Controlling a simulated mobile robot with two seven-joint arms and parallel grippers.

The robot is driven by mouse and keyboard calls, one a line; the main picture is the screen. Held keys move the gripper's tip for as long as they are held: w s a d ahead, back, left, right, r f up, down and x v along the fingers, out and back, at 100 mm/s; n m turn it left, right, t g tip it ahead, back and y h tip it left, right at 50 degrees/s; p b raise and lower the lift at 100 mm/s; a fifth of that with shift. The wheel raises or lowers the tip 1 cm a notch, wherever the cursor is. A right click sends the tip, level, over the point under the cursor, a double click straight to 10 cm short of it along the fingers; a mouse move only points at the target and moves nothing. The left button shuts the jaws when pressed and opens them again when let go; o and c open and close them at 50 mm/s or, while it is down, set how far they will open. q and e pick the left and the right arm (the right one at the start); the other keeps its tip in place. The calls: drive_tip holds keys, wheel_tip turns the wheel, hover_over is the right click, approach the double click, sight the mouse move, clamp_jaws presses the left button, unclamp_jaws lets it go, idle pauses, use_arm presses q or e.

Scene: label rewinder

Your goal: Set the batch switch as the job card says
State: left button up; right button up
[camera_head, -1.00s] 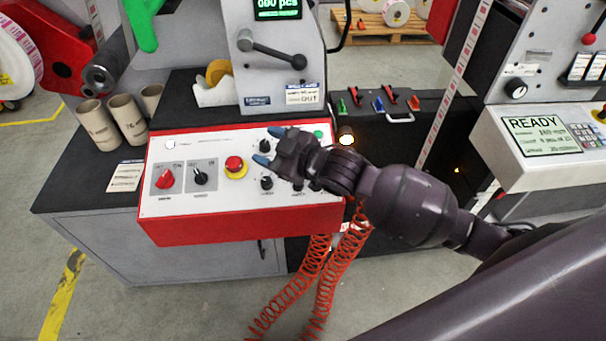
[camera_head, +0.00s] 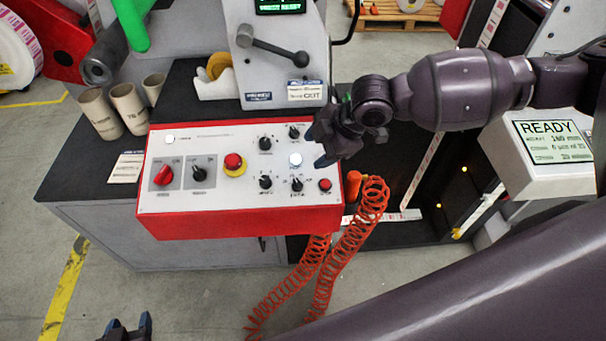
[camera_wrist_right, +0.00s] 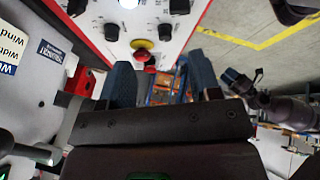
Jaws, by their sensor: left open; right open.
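The red-and-white control panel (camera_head: 215,222) sits at the front of the bench. It carries a red rotary switch (camera_head: 163,176), a black rotary switch (camera_head: 199,174) and several black knobs, one (camera_head: 265,182) near the middle; their labels are too small to read, so I cannot tell which is the batch switch. My right gripper (camera_head: 319,147) is open and empty at the panel's right end, covering its upper right corner. Its fingers also show in the right wrist view (camera_wrist_right: 161,85). My left gripper (camera_head: 127,328) is open at the bottom left edge, away from the panel.
A red mushroom button (camera_head: 233,162) in a yellow ring, a white button (camera_head: 295,160) and a red button (camera_head: 325,185) share the panel. A small printed card (camera_head: 127,168) lies left of it, below cardboard cores (camera_head: 128,107). Orange coiled hoses (camera_head: 335,255) hang at the right.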

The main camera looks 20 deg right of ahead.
sight(299, 182)
drive_tip(key=shift+n+g, duration=0.5)
drive_tip(key=shift+g, duration=0.1)
drive_tip(key=x, duration=0.3)
drive_tip(key=s+x, duration=0.1)
drive_tip(key=x, duration=0.7)
drive_tip(key=shift+s+d+f+b, duration=0.25)
drive_tip(key=shift+f+b, duration=0.1)
drive_tip(key=shift+b, duration=0.05)
drive_tip(key=c, duration=0.9)
